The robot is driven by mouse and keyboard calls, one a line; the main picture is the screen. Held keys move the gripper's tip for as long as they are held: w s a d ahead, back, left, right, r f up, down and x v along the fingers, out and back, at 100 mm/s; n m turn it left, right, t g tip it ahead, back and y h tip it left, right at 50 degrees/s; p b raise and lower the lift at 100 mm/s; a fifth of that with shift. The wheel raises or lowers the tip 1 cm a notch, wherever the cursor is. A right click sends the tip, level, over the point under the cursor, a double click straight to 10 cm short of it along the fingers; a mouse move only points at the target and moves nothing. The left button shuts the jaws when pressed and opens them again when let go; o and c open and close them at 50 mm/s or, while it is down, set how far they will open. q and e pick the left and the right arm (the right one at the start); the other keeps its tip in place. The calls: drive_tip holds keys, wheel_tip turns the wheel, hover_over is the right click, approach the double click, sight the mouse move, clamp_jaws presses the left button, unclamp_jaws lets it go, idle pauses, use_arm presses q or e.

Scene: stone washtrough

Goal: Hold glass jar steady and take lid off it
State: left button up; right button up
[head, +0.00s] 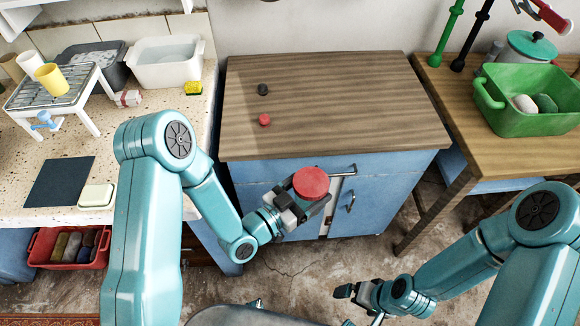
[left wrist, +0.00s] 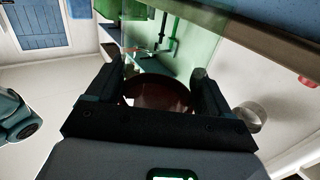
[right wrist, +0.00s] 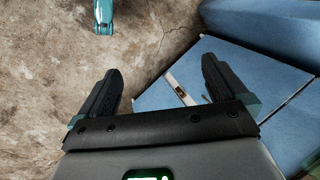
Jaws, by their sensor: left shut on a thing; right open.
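A round red lid (head: 311,182) shows from above at my left gripper (head: 304,201), in front of the blue cabinet. The glass jar beneath it is mostly hidden by the lid and the fingers. In the left wrist view, a dark reddish-brown round shape (left wrist: 163,92) sits between the two fingers; I cannot tell whether this is the lid or the jar. My left gripper is shut on the jar and holds it off the floor. My right gripper (head: 347,293) is open and empty, low down and apart from the jar. Its spread fingers show in the right wrist view (right wrist: 161,75).
A wooden-topped blue cabinet (head: 330,85) stands behind the jar, with a small black piece (head: 262,89) and a small red piece (head: 264,120) on it. A green tub (head: 535,115) stands on the right table. The floor between my grippers looks clear.

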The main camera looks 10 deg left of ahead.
use_arm(q)
drive_tip(key=shift+s+d+f+h, duration=0.2)
drive_tip(key=shift+d+h, duration=0.1)
drive_tip(key=shift+d, duration=0.1)
clamp_jaws()
drive_tip(key=shift+d+f+m+g, duration=0.1)
drive_tip(key=shift+d+m+g, duration=0.05)
drive_tip(key=shift+m+g, duration=0.15)
use_arm(e)
drive_tip(key=w+a+r+m+h, duration=0.1)
drive_tip(key=w+a+r, duration=0.3)
drive_tip(key=w+r, duration=0.55)
drive_tip(key=w+a+r+h, duration=0.1)
drive_tip(key=w+a+r, duration=0.35)
drive_tip(key=w, duration=0.85)
use_arm(q)
drive_tip(key=shift+s, duration=0.1)
use_arm(e)
wheel_tip(320, 180, up, 17)
drive_tip(key=m+h, duration=0.2)
hover_over(312, 183)
drive_tip(key=shift+w+d+f, duration=0.1)
drive_tip(key=shift+w+d, duration=0.15)
drive_tip(key=shift+w, duration=0.05)
drive_tip(key=shift+s+a, duration=0.15)
drive_tip(key=shift+f, duration=3.9)
